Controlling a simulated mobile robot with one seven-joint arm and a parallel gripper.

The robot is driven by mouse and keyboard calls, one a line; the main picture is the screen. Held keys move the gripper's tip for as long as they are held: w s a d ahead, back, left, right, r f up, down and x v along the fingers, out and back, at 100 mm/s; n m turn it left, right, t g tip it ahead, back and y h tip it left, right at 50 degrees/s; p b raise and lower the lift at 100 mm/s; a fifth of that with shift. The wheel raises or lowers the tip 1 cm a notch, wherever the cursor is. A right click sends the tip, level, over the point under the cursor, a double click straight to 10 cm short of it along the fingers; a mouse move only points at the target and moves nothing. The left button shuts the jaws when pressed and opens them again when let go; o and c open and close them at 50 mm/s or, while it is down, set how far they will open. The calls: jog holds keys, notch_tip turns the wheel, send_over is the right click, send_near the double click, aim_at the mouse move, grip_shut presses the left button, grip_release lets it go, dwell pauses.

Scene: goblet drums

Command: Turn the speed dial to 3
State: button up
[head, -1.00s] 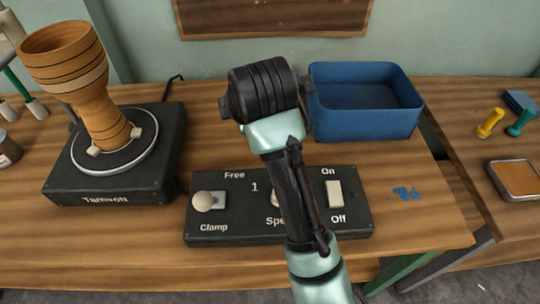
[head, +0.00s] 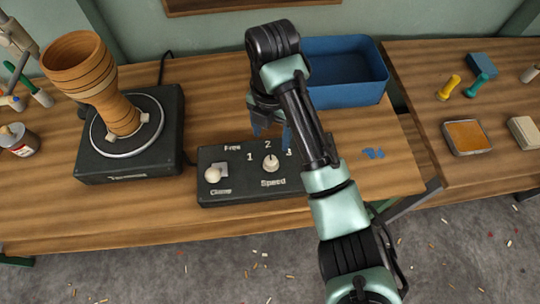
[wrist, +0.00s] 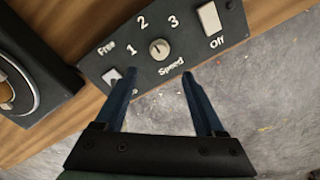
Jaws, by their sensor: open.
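The speed dial (head: 270,163) is a small pale round knob on the dark control box (head: 240,192), with 1, 2 and 3 printed in an arc around it. In the wrist view the dial (wrist: 159,49) shows plainly; its mark seems to face about the 2, though it is small. My gripper (head: 272,133) is open and empty, its blue fingers above the rear of the box in the head view. In the wrist view the gripper (wrist: 158,74) has its fingertips either side of the dial's line, apart from it. My arm hides the box's right part in the head view.
The Clamp/Free knob (head: 213,174) is left of the dial; the On/Off switch (wrist: 209,17) is right. A turntable (head: 88,160) holding a wooden goblet drum (head: 88,75) stands left. A blue bin (head: 355,85) is behind my arm. Blue scraps (head: 373,153) lie right of the box.

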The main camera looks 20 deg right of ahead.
aim_at(271, 160)
notch_tip(271, 160, down, 11)
jog(key=b, duration=0.2)
jog(key=shift+b, duration=0.4)
jog(key=shift+r, duration=0.1)
grip_shut()
